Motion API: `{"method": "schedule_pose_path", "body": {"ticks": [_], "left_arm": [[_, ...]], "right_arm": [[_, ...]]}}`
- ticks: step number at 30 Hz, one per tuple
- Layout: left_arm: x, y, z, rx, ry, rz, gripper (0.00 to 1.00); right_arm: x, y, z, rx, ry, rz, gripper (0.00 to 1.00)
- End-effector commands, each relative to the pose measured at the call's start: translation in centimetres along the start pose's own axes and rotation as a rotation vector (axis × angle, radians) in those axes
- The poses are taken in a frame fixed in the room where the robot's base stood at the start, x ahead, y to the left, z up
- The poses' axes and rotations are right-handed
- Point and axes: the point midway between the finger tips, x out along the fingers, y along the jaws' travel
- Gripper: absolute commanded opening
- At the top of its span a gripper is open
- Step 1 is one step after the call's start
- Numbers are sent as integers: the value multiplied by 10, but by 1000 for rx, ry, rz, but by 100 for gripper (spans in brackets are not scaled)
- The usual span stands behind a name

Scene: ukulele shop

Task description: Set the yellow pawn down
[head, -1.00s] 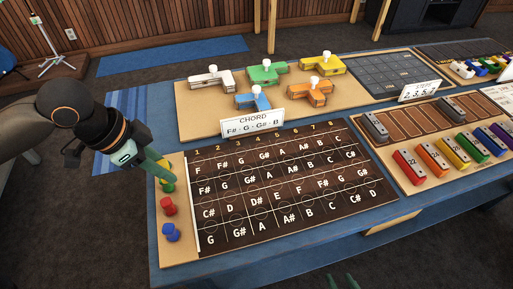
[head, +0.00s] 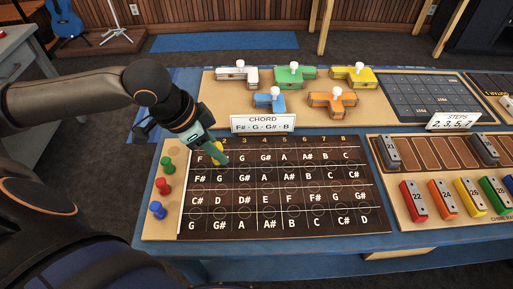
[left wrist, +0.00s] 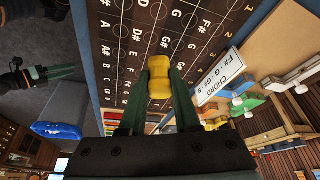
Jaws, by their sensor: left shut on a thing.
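My left gripper (head: 220,156) is shut on the yellow pawn (head: 216,146), which is mostly hidden behind the green fingers in the head view. The left wrist view shows the yellow pawn (left wrist: 159,78) between the fingertips. The pawn is over the upper left of the dark chord board (head: 290,222), around columns 1 and 2. I cannot tell whether it touches the board. My right gripper (left wrist: 52,73) shows at the left of the left wrist view, its fingers apart and empty.
Green (head: 167,165), red (head: 164,187) and blue (head: 158,210) pawns stand on the tan strip left of the board. The chord card (head: 263,123) reads F#, G, G#, B and stands behind the board. Coloured blocks stand at right. The board's squares are otherwise clear.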

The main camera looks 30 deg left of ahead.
Motion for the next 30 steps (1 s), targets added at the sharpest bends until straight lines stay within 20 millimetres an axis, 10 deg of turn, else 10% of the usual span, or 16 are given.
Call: {"method": "schedule_pose_path", "body": {"ticks": [30], "left_arm": [[122,-99,-49,-4,2,-1,0]], "right_arm": [[3,0,6,1,-4,0,50]]}}
